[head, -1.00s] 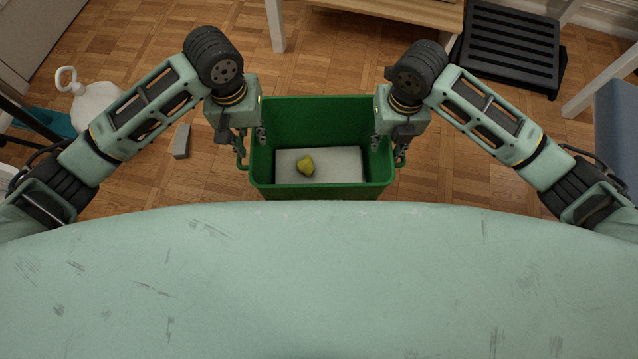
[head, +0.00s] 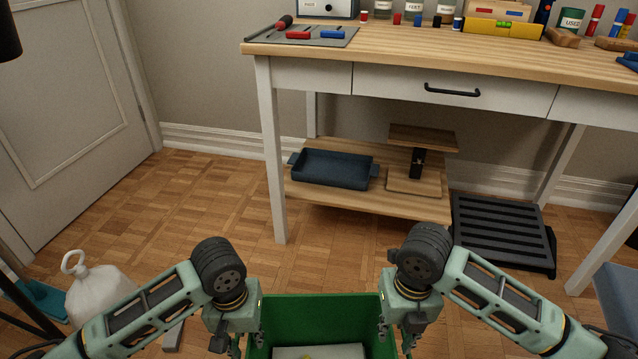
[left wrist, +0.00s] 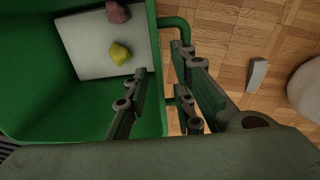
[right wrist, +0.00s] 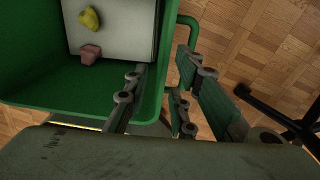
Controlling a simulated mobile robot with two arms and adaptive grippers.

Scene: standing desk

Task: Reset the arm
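My left gripper (head: 242,345) is at the left side of a green bin (head: 320,312). In the left wrist view its two fingers (left wrist: 162,98) are spread, one on the inside of the bin wall and one outside by the green side handle (left wrist: 184,32). My right gripper (head: 396,340) is at the right side of the bin. In the right wrist view its fingers (right wrist: 150,98) are also spread, straddling the wall by the other handle (right wrist: 188,30). Nothing shows clamped in either gripper. Their lower parts are cut off in the head view.
The bin holds a pale slab (left wrist: 85,45), a yellow lump (left wrist: 120,54) and a pink lump (right wrist: 90,54). A workbench (head: 400,55) with a lower shelf stands ahead. A black step stool (head: 500,230) is at right.

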